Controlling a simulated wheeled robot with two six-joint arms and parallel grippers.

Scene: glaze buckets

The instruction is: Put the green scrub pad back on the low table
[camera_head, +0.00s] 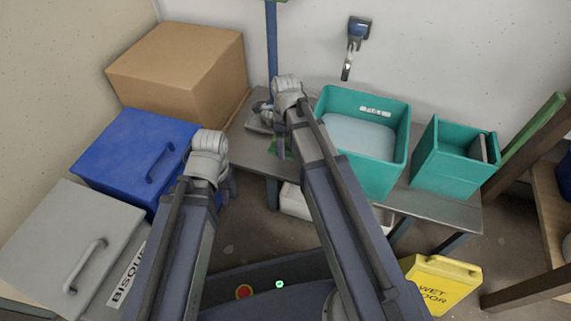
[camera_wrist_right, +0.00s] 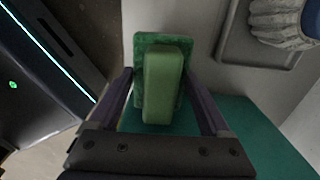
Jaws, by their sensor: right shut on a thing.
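The green scrub pad (camera_wrist_right: 160,80) has a lighter green grip block on a darker pad. My right gripper (camera_wrist_right: 165,100) is shut on it, one finger on each side. In the head view the pad (camera_head: 281,149) shows partly behind my right arm, at the left part of the low table (camera_head: 440,208). My right gripper (camera_head: 270,147) points down there. I cannot tell whether the pad touches the tabletop. My left gripper (camera_head: 227,190) hangs beside the blue box, away from the pad; its fingers are too hidden to judge.
A teal tub (camera_head: 378,160) and a smaller teal bucket (camera_head: 448,165) stand on the low table. A grey tray (camera_wrist_right: 262,45) lies beside the pad. A blue box (camera_head: 125,150), cardboard box (camera_head: 170,70) and grey box (camera_head: 70,240) are left. A yellow wet-floor sign (camera_head: 440,282) stands right.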

